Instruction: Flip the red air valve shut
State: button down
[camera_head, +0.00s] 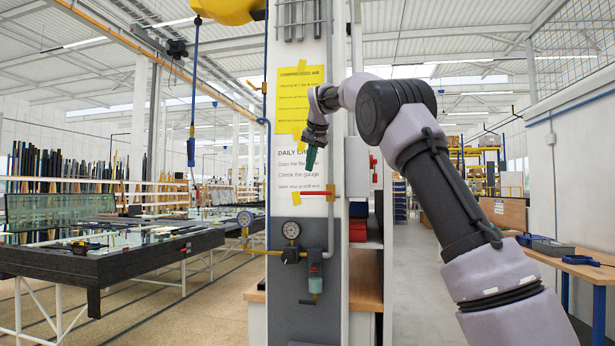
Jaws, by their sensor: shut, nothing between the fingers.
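The red air valve's lever (313,193) sticks out level to the left from the grey vertical pipe (331,228) on the column. It lies across the pipe's line. The valve body is small and its detail is hard to make out. My gripper (311,160) points down with dark green fingers, in front of the column. It is shut and empty. In the picture it is above the lever, with a clear gap between them; the depth between them cannot be told.
Two pressure gauges (290,230) and a filter unit (315,275) sit below the valve. A grey box with a red switch (374,168) is to the right. Yellow and white notices (298,95) hang behind my gripper. A glass-cutting table (100,250) stands left.

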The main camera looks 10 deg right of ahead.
jog(key=s+a+r, duration=0.1)
jog(key=s+r, duration=0.2)
jog(key=r, duration=0.3)
jog(key=shift+s+a, duration=0.25)
jog(key=shift+s, duration=0.1)
jog(key=shift+d, duration=0.1)
jog(key=s+d+f+y, duration=0.1)
jog(key=s+d+f, duration=0.1)
jog(key=s+d, duration=0.55)
jog(key=s+d+f, duration=0.3)
jog(key=s+d, duration=0.2)
jog(key=s, duration=0.6)
jog(key=s+d+f, duration=0.1)
jog(key=s+f, duration=1.9)
jog(key=s, duration=0.4)
jog(key=shift+d+f+n+g, duration=0.15)
jog(key=shift+d+n+g, duration=0.15)
jog(key=shift+d+n, duration=0.1)
jog(key=shift+a, duration=0.1)
